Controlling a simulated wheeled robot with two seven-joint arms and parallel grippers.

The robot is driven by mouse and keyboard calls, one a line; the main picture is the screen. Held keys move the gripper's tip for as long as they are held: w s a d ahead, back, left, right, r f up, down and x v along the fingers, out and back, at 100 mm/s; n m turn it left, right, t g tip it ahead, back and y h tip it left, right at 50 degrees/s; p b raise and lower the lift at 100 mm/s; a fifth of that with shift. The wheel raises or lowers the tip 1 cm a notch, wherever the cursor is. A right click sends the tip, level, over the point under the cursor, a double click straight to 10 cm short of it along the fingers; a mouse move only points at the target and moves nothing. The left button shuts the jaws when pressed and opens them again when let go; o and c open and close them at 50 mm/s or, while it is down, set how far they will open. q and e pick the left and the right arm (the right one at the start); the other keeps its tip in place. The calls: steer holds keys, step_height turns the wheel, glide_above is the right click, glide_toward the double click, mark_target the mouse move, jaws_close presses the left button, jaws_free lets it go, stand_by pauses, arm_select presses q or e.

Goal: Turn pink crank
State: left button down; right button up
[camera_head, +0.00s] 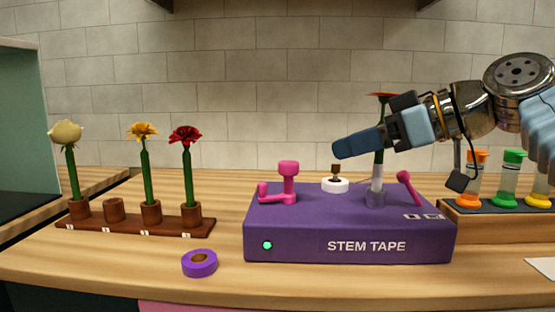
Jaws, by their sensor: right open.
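The purple stem tape machine (290,225) stands on the wooden counter, with a green light on its front. A pink crank (288,182) with an upright knob and a low side arm sits on its top left. My right gripper (343,147) reaches in from the right, above the machine and to the right of the crank, apart from it. Its blue fingers are seen side-on, pointing left; it is open. A stem (378,170) with a white lower part stands in a grey holder on the machine, partly hidden behind the gripper. My left gripper is out of view.
A pink lever (404,185) and a white spool (335,185) are also on the machine. A purple tape roll (200,263) lies in front left. A brown rack (130,222) holds several flowers. A wooden tray (500,226) with capped tubes stands right.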

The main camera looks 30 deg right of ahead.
mark_target(292, 163)
steer(key=x, duration=1.3)
steer(key=shift+w+a, duration=0.15)
steer(key=shift+a, duration=0.05)
steer(key=c, duration=1)
